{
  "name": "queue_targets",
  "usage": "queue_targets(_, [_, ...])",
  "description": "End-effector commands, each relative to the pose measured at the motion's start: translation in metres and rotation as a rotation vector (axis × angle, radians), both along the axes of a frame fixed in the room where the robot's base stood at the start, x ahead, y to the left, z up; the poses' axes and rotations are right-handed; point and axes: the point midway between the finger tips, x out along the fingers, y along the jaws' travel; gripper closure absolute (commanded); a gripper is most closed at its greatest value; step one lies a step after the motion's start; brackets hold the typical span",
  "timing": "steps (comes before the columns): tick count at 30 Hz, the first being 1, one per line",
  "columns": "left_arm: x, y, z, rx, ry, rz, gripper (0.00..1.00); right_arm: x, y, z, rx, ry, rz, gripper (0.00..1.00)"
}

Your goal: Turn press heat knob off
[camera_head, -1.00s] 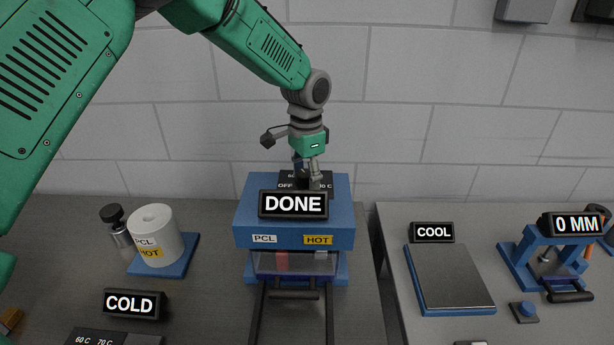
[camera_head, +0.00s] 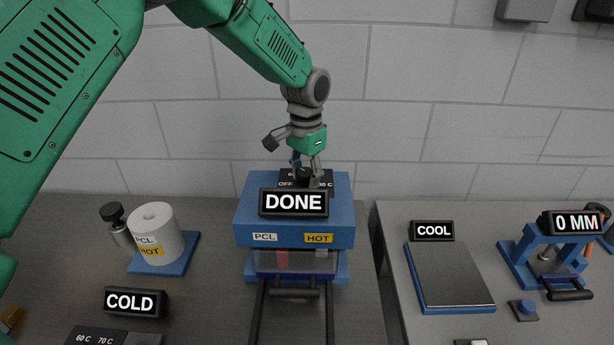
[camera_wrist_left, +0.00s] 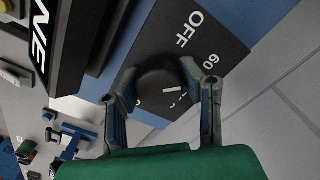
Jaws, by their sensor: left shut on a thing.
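The blue press (camera_head: 250,230) stands mid-bench, with PCL and HOT labels and a DONE sign (camera_head: 293,203) on its front. On its top is a black dial plate (camera_head: 286,175) with OFF and temperature marks. My left gripper (camera_head: 307,172) comes down from above onto the black heat knob (camera_wrist_left: 160,80). In the left wrist view the left gripper's fingers (camera_wrist_left: 160,92) are closed on opposite sides of the knob. The knob's white pointer line lies on the side away from the OFF mark. Part of the dial is hidden by the fingers. My right gripper is not in view.
The DONE sign stands close in front of the knob. A white drum (camera_head: 160,238) on a blue base and a COLD sign (camera_head: 135,303) are at left. A COOL plate (camera_head: 450,275) and a small blue press (camera_head: 530,250) are on the right bench.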

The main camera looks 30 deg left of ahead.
Motion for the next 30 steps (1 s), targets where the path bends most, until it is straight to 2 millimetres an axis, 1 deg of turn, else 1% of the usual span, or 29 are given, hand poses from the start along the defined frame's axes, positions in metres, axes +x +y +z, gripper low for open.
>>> queue_targets(1, [0.0022,0.0009,0.0023,0.004,-0.008,0.041,0.95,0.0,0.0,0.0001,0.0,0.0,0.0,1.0])
queue_targets(9, [0.0025,0.001,0.0026,0.003,-0.009,0.299,0.95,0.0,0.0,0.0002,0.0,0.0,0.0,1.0])
queue_targets(18, [0.0028,0.0012,0.003,0.002,-0.011,0.558,0.95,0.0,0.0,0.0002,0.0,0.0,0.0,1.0])
queue_targets(24, [0.0029,0.001,0.0032,0.0,-0.011,0.686,0.95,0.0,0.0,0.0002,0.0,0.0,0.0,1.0])
queue_targets(30, [0.0032,0.0009,0.0034,-0.002,-0.011,0.766,0.95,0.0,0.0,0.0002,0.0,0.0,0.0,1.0])
